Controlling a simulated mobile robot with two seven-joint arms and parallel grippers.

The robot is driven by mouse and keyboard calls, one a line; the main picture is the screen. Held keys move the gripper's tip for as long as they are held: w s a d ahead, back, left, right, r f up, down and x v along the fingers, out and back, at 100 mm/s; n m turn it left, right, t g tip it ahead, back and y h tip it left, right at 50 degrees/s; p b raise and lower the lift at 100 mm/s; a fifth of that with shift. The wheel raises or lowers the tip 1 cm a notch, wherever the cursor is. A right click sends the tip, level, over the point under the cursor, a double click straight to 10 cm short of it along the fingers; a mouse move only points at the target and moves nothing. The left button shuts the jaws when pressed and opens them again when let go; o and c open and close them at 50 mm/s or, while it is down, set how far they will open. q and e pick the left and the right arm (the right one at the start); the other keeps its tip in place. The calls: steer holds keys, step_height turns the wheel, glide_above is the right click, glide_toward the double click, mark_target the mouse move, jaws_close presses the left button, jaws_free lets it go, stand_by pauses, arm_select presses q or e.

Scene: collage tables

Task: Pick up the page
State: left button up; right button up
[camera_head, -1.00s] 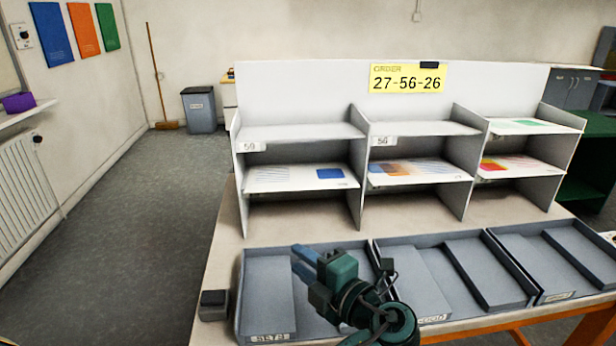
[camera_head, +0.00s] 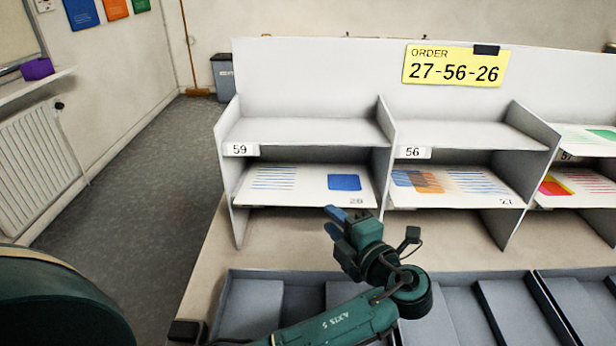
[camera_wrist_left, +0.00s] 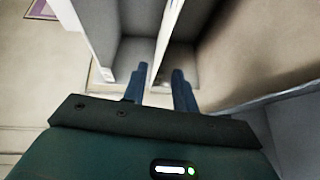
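A white page with grey lines and a blue square (camera_head: 300,183) lies in the left lower shelf compartment, above a small number that reads like 28. A page with orange and blue print (camera_head: 455,186) lies in the middle lower compartment, marked 27. A page with red and yellow print (camera_head: 575,187) lies at the right, cut by the frame edge. My left gripper (camera_head: 338,217) is in front of the left compartment's right end, just below the shelf edge. In the wrist view its two blue fingers (camera_wrist_left: 160,80) stand apart with nothing gripped. My right gripper is not in view.
The grey shelf has upright dividers (camera_head: 385,150) beside my gripper. A yellow order card (camera_head: 455,67) reads 27-56-26. Grey trays (camera_head: 250,310) lie along the table's front.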

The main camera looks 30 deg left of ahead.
mark_target(315, 206)
arm_select(q)
steer(key=p+x, duration=0.2)
steer(key=x, duration=0.5)
steer(key=shift+w+a+f, duration=0.15)
steer(key=shift+w+a, duration=0.05)
steer(key=shift+a, duration=0.05)
steer(key=shift+f, duration=0.1)
jaws_close()
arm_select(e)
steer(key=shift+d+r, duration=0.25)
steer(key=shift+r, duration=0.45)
